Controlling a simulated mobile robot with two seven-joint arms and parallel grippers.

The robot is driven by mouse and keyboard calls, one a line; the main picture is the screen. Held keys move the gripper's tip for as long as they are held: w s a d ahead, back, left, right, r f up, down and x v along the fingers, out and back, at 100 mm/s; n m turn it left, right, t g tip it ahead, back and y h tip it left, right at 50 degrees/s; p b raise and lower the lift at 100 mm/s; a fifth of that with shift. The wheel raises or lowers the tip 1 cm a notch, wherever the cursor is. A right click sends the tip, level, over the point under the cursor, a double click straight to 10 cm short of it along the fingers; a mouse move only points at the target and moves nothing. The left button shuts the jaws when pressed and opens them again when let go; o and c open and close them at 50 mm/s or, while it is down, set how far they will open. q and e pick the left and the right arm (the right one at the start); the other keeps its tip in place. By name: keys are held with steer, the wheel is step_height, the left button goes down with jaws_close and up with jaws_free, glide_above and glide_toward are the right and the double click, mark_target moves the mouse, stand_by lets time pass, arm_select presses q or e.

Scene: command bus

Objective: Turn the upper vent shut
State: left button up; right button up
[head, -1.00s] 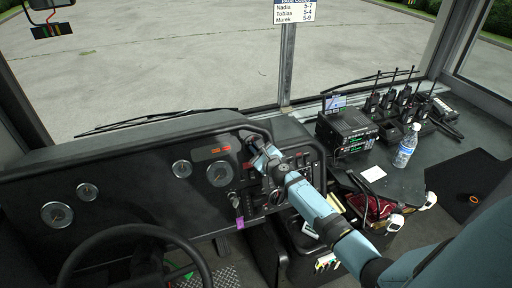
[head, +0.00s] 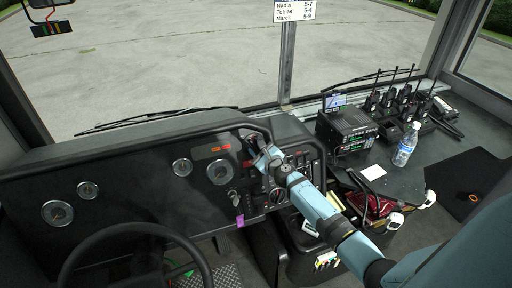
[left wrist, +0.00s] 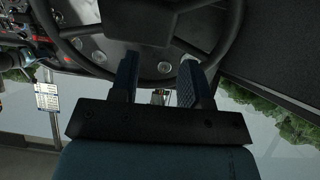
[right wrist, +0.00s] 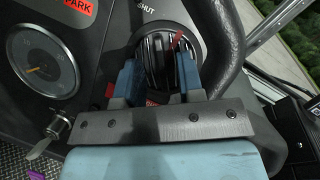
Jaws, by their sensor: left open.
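The upper vent (right wrist: 157,48) is a round black slatted disc in the right wrist view. A red mark shows at its upper right, and a SHUT label (right wrist: 145,9) stands above it. My right gripper (right wrist: 157,78) has one blue finger on each side of the vent, spread wide; I cannot tell whether they touch it. In the head view my right gripper (head: 264,156) is at the dashboard and hides most of the vent. My left gripper (left wrist: 158,72) is open and empty, near the steering wheel (left wrist: 150,45).
A black curved grab bar (right wrist: 228,45) runs close to the right of the vent. A gauge (right wrist: 42,62) and a key (right wrist: 45,138) are on the left. In the head view, a radio (head: 347,130) and a water bottle (head: 406,145) stand on the right-hand shelf.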

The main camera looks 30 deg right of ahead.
steer(key=s, duration=1.3)
steer(key=shift+r+p, duration=0.3)
steer(key=shift+p, duration=0.05)
steer(key=shift+a, duration=0.2)
steer(key=s+a+f+n+g+y+p, duration=0.1)
steer(key=s+a+f+n+g, duration=0.2)
steer(key=s+a+n, duration=0.8)
steer(key=s+a+f+n+g+y+p, duration=0.1)
steer(key=s+a+f+n, duration=0.4)
steer(key=s+a+n, duration=0.7)
steer(key=s+n+g+y, duration=0.1)
steer(key=n+g, duration=0.1)
steer(key=n, duration=0.7)
steer(key=shift+g+y, duration=0.3)
steer(key=shift+f, duration=0.1)
